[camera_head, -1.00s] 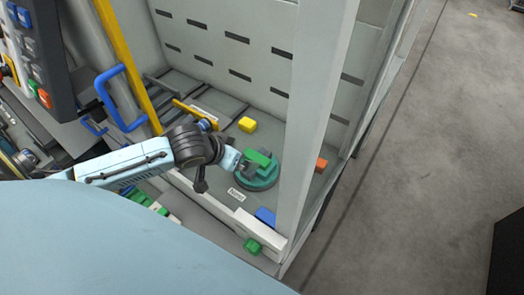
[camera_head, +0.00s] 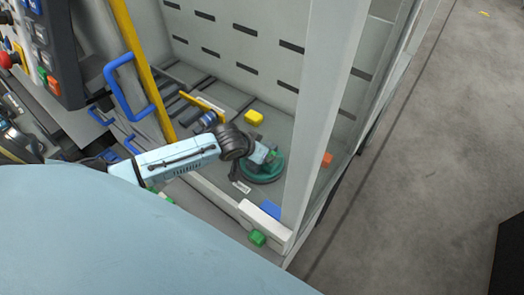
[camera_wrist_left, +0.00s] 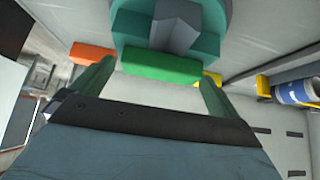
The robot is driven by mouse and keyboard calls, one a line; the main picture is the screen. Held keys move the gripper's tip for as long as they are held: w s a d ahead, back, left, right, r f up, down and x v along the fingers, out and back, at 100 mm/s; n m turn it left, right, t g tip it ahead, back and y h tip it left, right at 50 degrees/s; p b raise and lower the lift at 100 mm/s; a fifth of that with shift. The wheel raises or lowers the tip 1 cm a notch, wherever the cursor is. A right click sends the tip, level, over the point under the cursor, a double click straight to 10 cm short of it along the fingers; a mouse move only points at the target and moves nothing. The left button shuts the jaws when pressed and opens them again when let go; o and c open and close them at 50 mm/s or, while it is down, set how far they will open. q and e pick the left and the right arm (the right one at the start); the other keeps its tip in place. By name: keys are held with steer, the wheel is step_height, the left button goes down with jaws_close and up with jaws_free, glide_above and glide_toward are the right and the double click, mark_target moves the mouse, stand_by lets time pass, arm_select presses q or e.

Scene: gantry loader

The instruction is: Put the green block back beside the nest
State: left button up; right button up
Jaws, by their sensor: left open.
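The nest is a round teal fixture (camera_head: 265,174) on the grey floor of the bay; its upper part also shows in the left wrist view (camera_wrist_left: 205,42), with a grey notch in it. A bright green block (camera_wrist_left: 160,65) lies at the nest; in the head view my gripper largely hides it. My left gripper (camera_head: 272,157) is over the nest, open. In the left wrist view its two fingers (camera_wrist_left: 154,85) stand apart, one toward each end of the green block. I cannot tell whether they touch it. My right gripper is not in view.
A yellow block (camera_head: 254,117) lies behind the nest and an orange block (camera_head: 327,160) to its right. A blue block (camera_head: 270,209) and another green piece (camera_head: 258,238) are near the front sill. A grey post (camera_head: 322,100) stands close on the right.

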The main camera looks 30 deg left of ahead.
arm_select(q)
steer(key=shift+f, duration=0.1)
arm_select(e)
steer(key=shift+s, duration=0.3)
arm_select(q)
steer(key=c, duration=0.9)
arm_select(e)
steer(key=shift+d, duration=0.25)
arm_select(q)
steer(key=shift+w, duration=0.1)
